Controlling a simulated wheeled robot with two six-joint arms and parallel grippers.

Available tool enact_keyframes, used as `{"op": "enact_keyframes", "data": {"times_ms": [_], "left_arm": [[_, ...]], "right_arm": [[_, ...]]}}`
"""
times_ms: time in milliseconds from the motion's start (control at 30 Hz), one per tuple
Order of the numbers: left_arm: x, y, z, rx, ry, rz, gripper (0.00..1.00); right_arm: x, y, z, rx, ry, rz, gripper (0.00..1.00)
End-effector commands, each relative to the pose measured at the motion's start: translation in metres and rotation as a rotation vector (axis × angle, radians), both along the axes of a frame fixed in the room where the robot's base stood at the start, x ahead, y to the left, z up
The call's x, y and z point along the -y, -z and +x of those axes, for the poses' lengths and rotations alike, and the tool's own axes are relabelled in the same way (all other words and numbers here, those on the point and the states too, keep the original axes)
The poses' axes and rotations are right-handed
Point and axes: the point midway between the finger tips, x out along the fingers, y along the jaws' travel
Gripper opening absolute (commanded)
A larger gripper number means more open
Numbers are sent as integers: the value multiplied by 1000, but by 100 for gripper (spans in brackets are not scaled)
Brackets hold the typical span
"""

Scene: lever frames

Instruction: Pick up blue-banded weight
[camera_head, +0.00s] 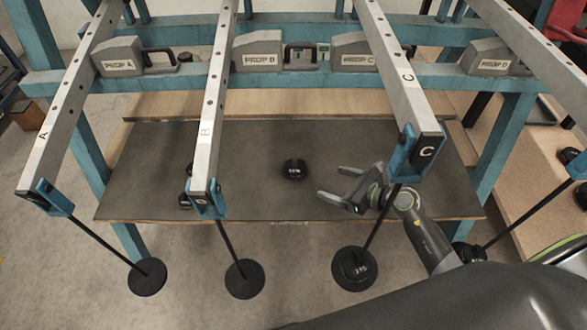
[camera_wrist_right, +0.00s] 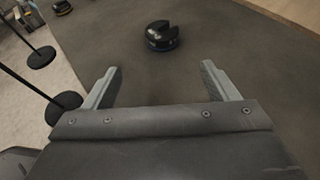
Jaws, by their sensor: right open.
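A black slotted weight (camera_head: 294,169) lies on the dark table mat in the middle, its slot facing away. In the right wrist view the weight (camera_wrist_right: 161,37) shows a faint bluish tint on its side; I cannot clearly make out the band. My right gripper (camera_head: 331,182) is open and empty, to the right of the weight and apart from it. In the right wrist view its two fingers (camera_wrist_right: 160,66) point toward the weight, which lies beyond the tips and roughly centred between them. My left gripper is not in view.
Another dark weight (camera_head: 185,201) sits on the mat (camera_head: 250,140), partly hidden by lever B (camera_head: 213,110). Lever C (camera_head: 395,70) overhangs my right wrist, its rod and loaded hanger (camera_head: 354,268) close to my arm. The mat between gripper and weight is clear.

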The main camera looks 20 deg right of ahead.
Motion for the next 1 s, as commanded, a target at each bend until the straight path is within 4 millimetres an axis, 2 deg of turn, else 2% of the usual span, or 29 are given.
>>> {"op": "enact_keyframes", "data": {"times_ms": [100,300,567,833,1000], "left_arm": [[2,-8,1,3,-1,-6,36],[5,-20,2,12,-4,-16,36],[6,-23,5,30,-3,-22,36],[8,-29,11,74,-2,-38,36],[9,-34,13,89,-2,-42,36]], "right_arm": [[-16,11,22,1,0,5,80],[-35,26,49,-1,2,4,80],[-45,32,64,1,1,3,80],[-64,46,96,-1,3,5,80],[-68,49,102,-2,2,3,80]]}}
